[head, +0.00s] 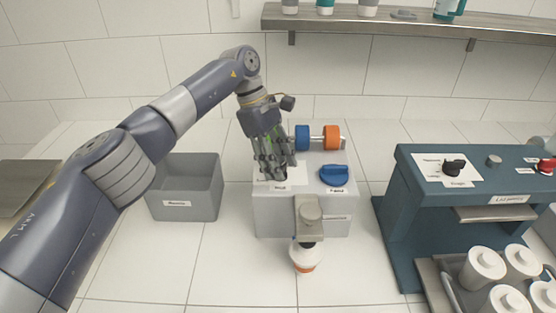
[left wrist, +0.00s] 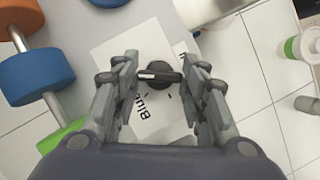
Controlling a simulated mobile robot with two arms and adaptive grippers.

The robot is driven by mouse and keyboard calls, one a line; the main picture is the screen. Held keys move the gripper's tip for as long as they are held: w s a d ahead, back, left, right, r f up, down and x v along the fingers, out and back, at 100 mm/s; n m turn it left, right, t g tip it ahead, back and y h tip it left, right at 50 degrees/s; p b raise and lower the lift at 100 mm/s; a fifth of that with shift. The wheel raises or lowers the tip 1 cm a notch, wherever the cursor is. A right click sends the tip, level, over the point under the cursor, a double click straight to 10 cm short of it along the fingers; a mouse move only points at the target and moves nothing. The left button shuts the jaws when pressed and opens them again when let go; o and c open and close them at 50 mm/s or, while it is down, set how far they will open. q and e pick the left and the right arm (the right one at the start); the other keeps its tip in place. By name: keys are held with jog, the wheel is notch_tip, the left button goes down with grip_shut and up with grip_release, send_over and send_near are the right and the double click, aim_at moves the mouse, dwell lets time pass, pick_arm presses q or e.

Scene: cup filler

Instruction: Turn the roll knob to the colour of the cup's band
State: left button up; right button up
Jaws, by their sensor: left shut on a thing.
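The grey cup filler (head: 275,215) stands mid-counter. Under its spout is a white cup (head: 304,253) with an orange band near the bottom. Blue and orange rolls (head: 302,137) sit on a bar at its back; a green roll (left wrist: 62,135) shows in the left wrist view. My left gripper (head: 273,172) is over the left side of the filler's top. In the left wrist view its fingers are shut on the dark roll knob (left wrist: 160,78), whose pale mark points left. A label reading "Blue" (left wrist: 139,104) lies beside the knob; other labels are largely hidden. My right gripper is out of view.
A blue knob (head: 334,175) is on the filler's top, right of my gripper. A grey bin (head: 186,206) stands at left. A teal machine (head: 390,215) and a tray of white cups (head: 432,281) are at right. A shelf (head: 400,25) runs above.

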pick_arm(q)
jog(key=shift+r, duration=0.1)
dwell(0.3)
jog(key=o, duration=1.1)
jog(key=shift+c, duration=0.2)
jog(key=v, duration=0.7)
jog(key=shift+r, duration=0.15)
jog(key=shift+w, duration=0.1)
